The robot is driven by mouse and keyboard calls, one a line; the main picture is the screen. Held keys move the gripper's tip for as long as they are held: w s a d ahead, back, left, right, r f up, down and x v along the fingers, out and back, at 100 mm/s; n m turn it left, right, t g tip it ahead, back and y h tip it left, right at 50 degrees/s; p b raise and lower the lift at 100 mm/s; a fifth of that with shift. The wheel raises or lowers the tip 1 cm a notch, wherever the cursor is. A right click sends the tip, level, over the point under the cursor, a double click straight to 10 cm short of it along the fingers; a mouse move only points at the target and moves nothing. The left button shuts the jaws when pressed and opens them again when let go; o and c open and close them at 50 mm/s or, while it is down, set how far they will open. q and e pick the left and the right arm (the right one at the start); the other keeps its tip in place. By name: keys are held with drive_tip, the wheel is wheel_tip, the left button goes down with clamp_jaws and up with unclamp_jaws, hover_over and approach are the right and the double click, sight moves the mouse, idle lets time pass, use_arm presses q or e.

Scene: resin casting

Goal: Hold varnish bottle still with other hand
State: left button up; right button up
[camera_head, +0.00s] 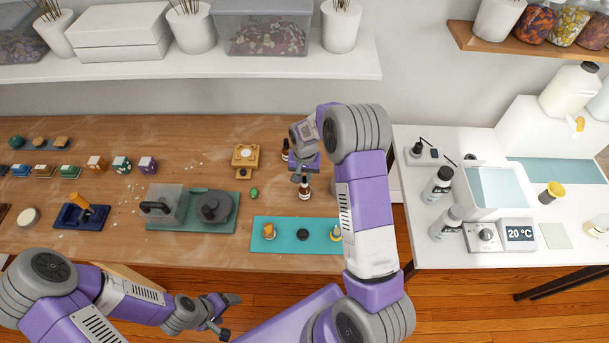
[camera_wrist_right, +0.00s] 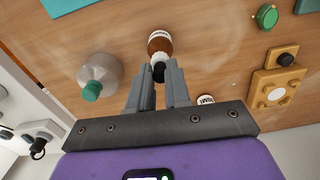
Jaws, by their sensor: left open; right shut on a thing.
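A small brown bottle with a white label and black cap (camera_head: 305,190) stands on the wooden table; its label is too small to read. It also shows in the right wrist view (camera_wrist_right: 159,43). My right gripper (camera_head: 302,176) is above it, its fingers (camera_wrist_right: 160,80) shut around the black cap. A second brown bottle (camera_head: 285,154) stands just behind; in the right wrist view only its label (camera_wrist_right: 205,99) shows past the gripper. I cannot tell which of the two holds varnish. My left gripper (camera_head: 226,314) is open and empty, low in front of the table's front edge, well away from the bottles.
A teal mat (camera_head: 285,245) with small pieces lies in front of the bottle. A clear bottle with a green cap (camera_wrist_right: 98,76) stands beside it. A yellow mould (camera_head: 245,158) and a green piece (camera_head: 254,193) are to the left. A white side table (camera_head: 410,220) is at right.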

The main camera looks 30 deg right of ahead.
drive_tip(key=shift+f, duration=0.4)
drive_tip(key=o, duration=0.7)
wheel_tip(320, 180, up, 8)
drive_tip(key=shift+f, duration=0.15)
